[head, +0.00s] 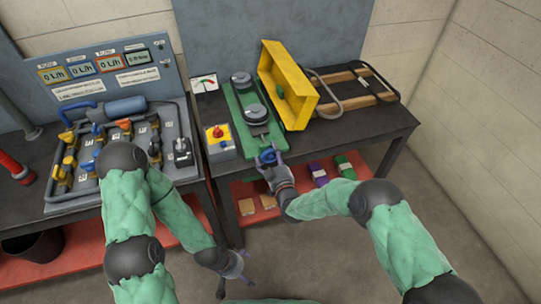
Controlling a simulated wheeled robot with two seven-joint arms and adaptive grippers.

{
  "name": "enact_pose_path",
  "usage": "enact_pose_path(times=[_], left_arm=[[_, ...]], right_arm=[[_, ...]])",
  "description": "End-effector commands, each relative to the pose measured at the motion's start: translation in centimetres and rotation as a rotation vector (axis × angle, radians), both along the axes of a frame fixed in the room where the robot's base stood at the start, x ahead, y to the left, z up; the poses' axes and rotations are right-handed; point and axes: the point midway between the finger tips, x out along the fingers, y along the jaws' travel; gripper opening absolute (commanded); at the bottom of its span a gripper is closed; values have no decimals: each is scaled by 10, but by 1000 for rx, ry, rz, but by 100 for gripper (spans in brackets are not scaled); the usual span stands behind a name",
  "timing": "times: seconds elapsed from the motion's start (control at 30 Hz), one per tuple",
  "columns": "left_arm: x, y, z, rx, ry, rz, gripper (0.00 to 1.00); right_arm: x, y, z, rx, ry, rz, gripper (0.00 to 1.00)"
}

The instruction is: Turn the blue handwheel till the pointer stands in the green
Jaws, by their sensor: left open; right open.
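The blue handwheel (267,156) is at the front end of a green machine base (240,112) on the right bench. My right gripper (270,163) is at the handwheel with its fingers open, and partly hides it. I cannot tell whether the fingers touch it. A small white dial gauge (204,84) with red and green marks stands left of the green base. Its pointer is too small to read for certain. My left gripper (238,268) is open and empty, low in front of the bench and away from the handwheel.
A raised yellow guard (289,84) stands right of the green base. A yellow switch box with a red knob (218,132) is to its left. A wooden rack with metal handles (352,88) lies at right. A piping panel (118,72) fills the left bench.

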Motion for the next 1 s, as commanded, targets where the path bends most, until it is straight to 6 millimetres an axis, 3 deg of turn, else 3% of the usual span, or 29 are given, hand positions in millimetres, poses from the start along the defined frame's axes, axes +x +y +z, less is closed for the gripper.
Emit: enact_pose_path(times=[0.17, 0.63, 1.0], left_arm=[[0, 0, 0, 0, 0, 0, 98], [0, 0, 0, 0, 0, 0, 98], [0, 0, 0, 0, 0, 0, 98]], right_arm=[[-16, -6, 0, -1, 2, -1, 84], [-96, -31, 0, 0, 0, 0, 84], [-113, -37, 0, 0, -1, 0, 84]])
